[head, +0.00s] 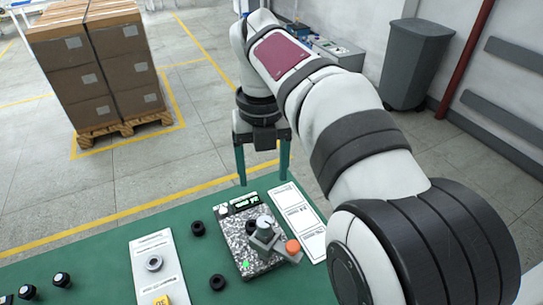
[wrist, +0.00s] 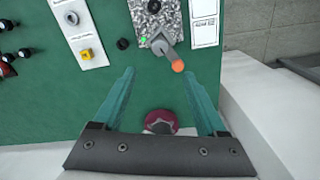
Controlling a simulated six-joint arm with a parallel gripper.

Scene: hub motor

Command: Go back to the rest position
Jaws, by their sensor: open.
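My gripper (head: 263,180) hangs in the head view above the far edge of the green work table (head: 105,262). Its two teal fingers are wide apart with nothing between them, and they touch nothing that I can see. In the wrist view my gripper (wrist: 158,72) shows the same open fingers over the green surface (wrist: 70,112). A dark red round shape (wrist: 160,120) shows beyond and between the fingers; I cannot tell what it is.
A speckled plate (head: 238,232) carries a grey clamp (head: 265,238) with an orange knob (head: 292,246). Black rings (head: 198,228) lie beside it. A white panel (head: 148,268) holds a metal ring and a yellow part. Boxes on a pallet (head: 100,125) and a grey bin (head: 415,65) stand behind.

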